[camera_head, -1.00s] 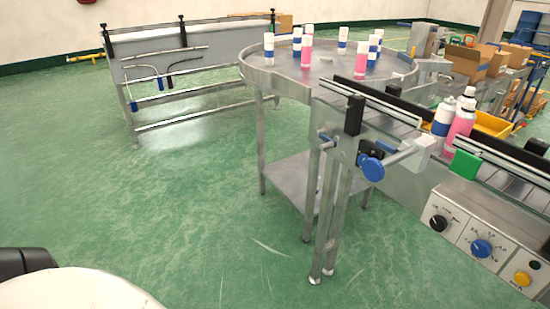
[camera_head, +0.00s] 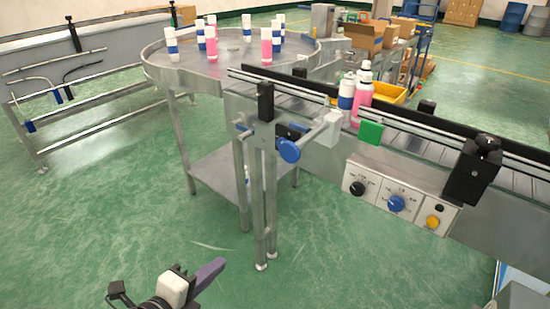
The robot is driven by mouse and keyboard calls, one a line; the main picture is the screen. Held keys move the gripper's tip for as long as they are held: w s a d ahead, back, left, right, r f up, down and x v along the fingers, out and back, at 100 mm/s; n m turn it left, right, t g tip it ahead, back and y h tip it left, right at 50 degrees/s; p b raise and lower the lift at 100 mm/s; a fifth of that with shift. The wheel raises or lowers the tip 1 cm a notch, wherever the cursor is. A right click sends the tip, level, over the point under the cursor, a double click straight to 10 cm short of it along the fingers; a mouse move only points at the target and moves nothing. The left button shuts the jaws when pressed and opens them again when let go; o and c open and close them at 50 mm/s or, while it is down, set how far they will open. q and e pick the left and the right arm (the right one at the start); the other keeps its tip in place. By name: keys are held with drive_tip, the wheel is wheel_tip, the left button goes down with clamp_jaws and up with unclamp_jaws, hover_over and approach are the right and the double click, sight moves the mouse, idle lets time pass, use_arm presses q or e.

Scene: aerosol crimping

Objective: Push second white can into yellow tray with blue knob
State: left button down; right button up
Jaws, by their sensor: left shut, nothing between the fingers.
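A white can with a blue band (camera_head: 346,93) stands on the conveyor (camera_head: 298,104), beside a pink can (camera_head: 362,97). Another white-topped can shows partly behind them. The yellow tray (camera_head: 391,93) is just behind these cans and partly hidden by them. The round blue knob (camera_head: 289,151) sits on the pusher at the conveyor's near side, with a white block (camera_head: 327,130) at the rod's end. My left gripper (camera_head: 218,267) is low at the bottom of the view, shut and empty, over the floor and well apart from the knob. My right gripper is not seen.
A round steel turntable (camera_head: 190,78) with several white and pink cans stands behind left. The control panel (camera_head: 376,193) with dials, a green block (camera_head: 370,132) and a black clamp (camera_head: 474,172) are along the conveyor's near side. The green floor in front is clear.

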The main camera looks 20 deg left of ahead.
sight(287, 153)
use_arm(q)
drive_tip(key=w+d+r+m+t+h, duration=0.1)
drive_tip(key=d+r+m+t+h, duration=0.1)
drive_tip(key=r+m, duration=0.7)
drive_tip(key=d+r+m+t+h, duration=0.1)
drive_tip(key=d+r+m+h, duration=0.1)
drive_tip(key=r+m, duration=0.8)
drive_tip(key=shift+w+r+t+h, duration=0.3)
drive_tip(key=shift+w+r+t, duration=0.1)
drive_tip(key=shift+r, duration=0.2)
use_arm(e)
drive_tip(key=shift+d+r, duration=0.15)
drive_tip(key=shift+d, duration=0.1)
use_arm(q)
drive_tip(key=shift+w, duration=0.1)
